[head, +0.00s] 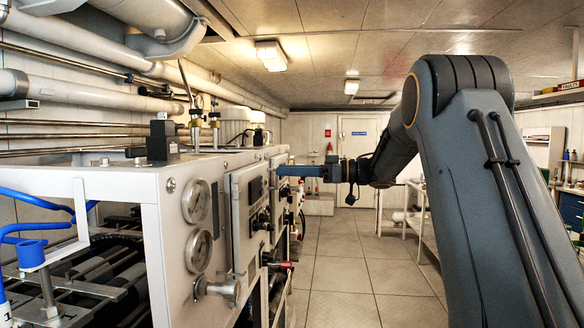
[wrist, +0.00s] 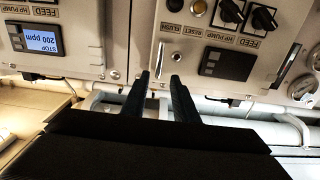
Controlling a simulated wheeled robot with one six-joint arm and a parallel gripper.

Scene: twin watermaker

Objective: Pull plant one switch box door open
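Light grey switch box fronts line the near machine in the head view; the nearest front (head: 243,238) carries a small display and black knobs. My gripper (head: 280,171), with blue fingers in this view, reaches left to the machine's upper front edge. A panel with black knobs and upside-down labels (wrist: 218,40) lies ahead and right of the fingers. A panel with a lit display (wrist: 70,65) lies left. I cannot tell whether the fingers touch either panel, or which is plant one's.
Pressure gauges (head: 198,201) and a valve (head: 218,290) stick out of the machine's near end. A red-handled valve (head: 280,265) juts out beyond the box. White pipes (wrist: 250,130) run below the panels in the wrist view. The tiled aisle (head: 345,270) is clear.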

